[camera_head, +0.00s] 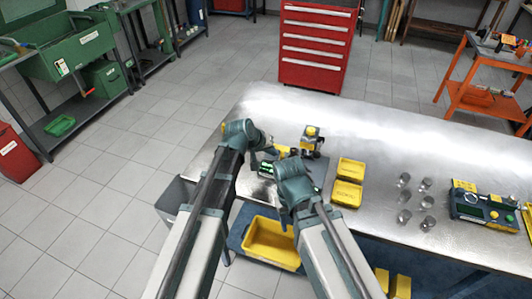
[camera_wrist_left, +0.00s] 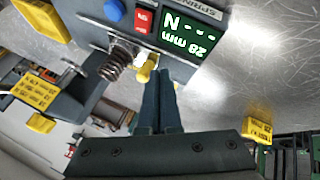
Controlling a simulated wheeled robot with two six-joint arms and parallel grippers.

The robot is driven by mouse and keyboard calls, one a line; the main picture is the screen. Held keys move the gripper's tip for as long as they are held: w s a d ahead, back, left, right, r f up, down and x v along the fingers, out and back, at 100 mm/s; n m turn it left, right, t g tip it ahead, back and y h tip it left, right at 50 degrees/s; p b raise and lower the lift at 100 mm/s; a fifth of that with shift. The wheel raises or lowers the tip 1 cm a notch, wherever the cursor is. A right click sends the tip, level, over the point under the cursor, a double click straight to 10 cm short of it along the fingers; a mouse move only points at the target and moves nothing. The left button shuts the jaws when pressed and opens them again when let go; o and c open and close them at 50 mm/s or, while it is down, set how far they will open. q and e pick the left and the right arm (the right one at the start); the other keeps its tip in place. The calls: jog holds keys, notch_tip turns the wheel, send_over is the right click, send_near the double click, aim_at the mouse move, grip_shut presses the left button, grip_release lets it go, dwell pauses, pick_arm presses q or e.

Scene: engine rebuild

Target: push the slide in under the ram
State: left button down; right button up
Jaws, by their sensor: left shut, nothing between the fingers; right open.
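The spring tester (camera_head: 312,140) stands on the steel table and shows close up and upside down in the left wrist view, where its display (camera_wrist_left: 190,40) reads 28 mm and N. A coil spring (camera_wrist_left: 118,62) sits at the tester beside a yellow knob (camera_wrist_left: 145,70). My left gripper (camera_wrist_left: 160,78) is shut and empty, with its fingertips close to the knob; I cannot tell whether they touch. In the head view my left gripper (camera_head: 272,147) is left of the tester. My right gripper (camera_head: 276,168) is lower, open, partly hidden by its wrist. I cannot clearly make out the slide or ram.
Several metal cups (camera_head: 404,197) and a dark green device (camera_head: 482,208) lie further right. A yellow bin (camera_head: 272,243) is below the table's front edge. The back of the table (camera_head: 400,130) is clear.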

aim_at(288, 156)
pick_arm(q)
jog(key=shift+d, duration=0.1)
jog(key=d, duration=0.1)
jog(key=s+d, duration=0.1)
jog(key=d, duration=0.2)
jog(key=shift+s+d, duration=0.25)
jog(key=shift+d, duration=0.05)
jog(key=shift+s+d, duration=0.1)
